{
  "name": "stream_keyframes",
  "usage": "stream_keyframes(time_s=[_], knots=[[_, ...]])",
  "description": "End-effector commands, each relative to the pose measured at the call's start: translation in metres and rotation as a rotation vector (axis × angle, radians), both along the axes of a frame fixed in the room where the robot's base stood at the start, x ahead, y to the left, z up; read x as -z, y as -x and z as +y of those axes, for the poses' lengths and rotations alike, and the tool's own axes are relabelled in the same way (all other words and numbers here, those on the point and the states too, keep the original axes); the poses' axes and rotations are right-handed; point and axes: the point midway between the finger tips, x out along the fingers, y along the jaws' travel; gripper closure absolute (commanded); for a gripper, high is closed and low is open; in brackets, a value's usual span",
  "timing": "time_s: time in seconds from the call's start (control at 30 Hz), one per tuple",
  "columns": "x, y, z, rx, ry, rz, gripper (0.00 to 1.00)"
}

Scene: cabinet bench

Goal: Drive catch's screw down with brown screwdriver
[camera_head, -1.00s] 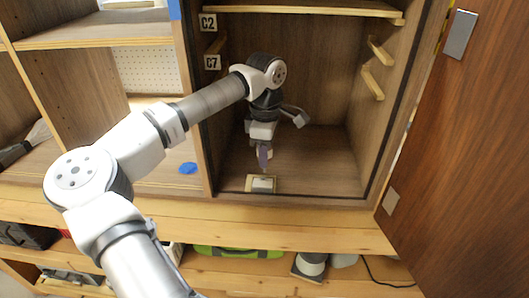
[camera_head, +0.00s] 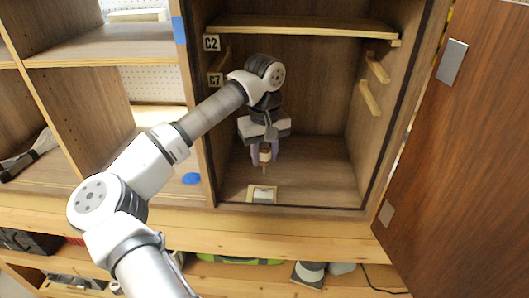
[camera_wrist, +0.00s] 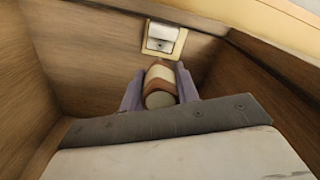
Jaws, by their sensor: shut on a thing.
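My gripper (camera_head: 264,157) is inside the open cabinet bay, pointing down. Its two purple fingers are shut on the brown screwdriver (camera_head: 265,154), whose handle has brown and pale bands. In the wrist view the handle end (camera_wrist: 159,98) shows between the fingers. The thin shaft (camera_head: 264,170) points down toward the catch. The catch (camera_head: 262,194) is a pale plate with a whitish block at the front edge of the bay floor; it also shows in the wrist view (camera_wrist: 162,32). The tip seems apart from the catch, just behind or above it. The screw cannot be made out.
The bay has side walls, a shelf (camera_head: 300,28) above and wooden rails (camera_head: 370,97) on the right wall. The brown door (camera_head: 465,150) stands open at the right. A blue disc (camera_head: 191,178) lies in the left bay. The bay floor (camera_head: 320,175) right of my gripper is clear.

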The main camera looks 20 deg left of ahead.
Motion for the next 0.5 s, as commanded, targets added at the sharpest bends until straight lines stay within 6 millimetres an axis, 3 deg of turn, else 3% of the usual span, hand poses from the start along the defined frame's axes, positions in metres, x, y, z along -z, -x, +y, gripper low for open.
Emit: stream_keyframes(time_s=[0.5], knots=[[0.049,0.0,0.0,-0.002,0.0,0.0,0.97]])
